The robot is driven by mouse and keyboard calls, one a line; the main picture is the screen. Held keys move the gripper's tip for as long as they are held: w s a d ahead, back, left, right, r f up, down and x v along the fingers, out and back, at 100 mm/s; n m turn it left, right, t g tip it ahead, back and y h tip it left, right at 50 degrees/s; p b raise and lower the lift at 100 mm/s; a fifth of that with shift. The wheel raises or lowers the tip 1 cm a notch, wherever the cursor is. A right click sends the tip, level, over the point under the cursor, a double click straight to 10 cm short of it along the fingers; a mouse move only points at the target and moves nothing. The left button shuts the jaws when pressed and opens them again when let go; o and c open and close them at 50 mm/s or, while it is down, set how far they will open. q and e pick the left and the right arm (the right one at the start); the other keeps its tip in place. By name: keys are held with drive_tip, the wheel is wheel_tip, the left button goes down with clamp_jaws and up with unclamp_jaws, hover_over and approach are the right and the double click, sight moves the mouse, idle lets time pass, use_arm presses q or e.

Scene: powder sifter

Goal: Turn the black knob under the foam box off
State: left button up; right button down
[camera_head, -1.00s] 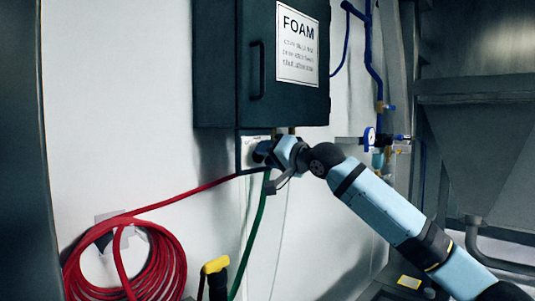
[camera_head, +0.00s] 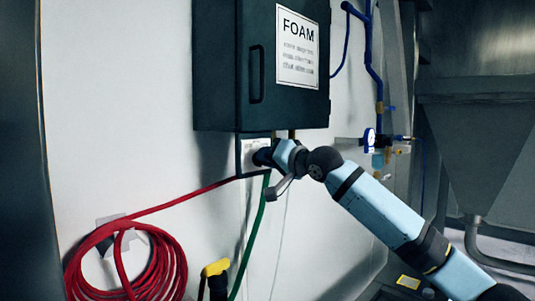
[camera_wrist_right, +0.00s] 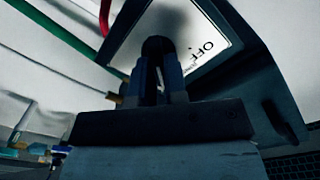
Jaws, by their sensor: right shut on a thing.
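The dark foam box (camera_head: 218,75) with its white FOAM sign hangs on the wall in the head view. Below it is a small white label plate (camera_head: 256,146). My right gripper (camera_head: 263,157) is at this plate, and the knob is mostly hidden there. In the right wrist view, the right gripper's fingers (camera_wrist_right: 161,75) are closed on the round black knob (camera_wrist_right: 157,45), in front of the plate. The plate (camera_wrist_right: 190,22) shows the letters OFF, to the right of the knob in this view. My left gripper is in neither view.
A red hose (camera_head: 150,268) is coiled on the wall at lower left and runs up towards the plate. A green hose (camera_head: 255,228) hangs below the plate. A yellow-handled thing (camera_head: 215,267) stands at the bottom. Blue pipes and a gauge (camera_head: 369,137) are at right.

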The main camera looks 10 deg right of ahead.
use_arm(q)
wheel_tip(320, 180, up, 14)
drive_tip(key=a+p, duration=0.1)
drive_tip(key=p, duration=1.4)
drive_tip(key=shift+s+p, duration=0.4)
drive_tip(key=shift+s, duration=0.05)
use_arm(e)
drive_tip(key=shift+s+a+n, duration=0.1)
drive_tip(key=shift+a+n, duration=0.05)
drive_tip(key=shift+n, duration=2.65)
drive_tip(key=shift+s+a+n, duration=0.1)
drive_tip(key=shift+a+n, duration=0.05)
drive_tip(key=shift+n, duration=2.65)
drive_tip(key=shift+s+a+n, duration=0.1)
drive_tip(key=shift+a+n, duration=0.05)
drive_tip(key=shift+n, duration=2.65)
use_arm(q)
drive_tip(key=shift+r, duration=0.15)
use_arm(e)
drive_tip(key=c, duration=1.2)
unclamp_jaws()
drive_tip(key=shift+o, duration=0.2)
drive_tip(key=shift+s, duration=0.1)
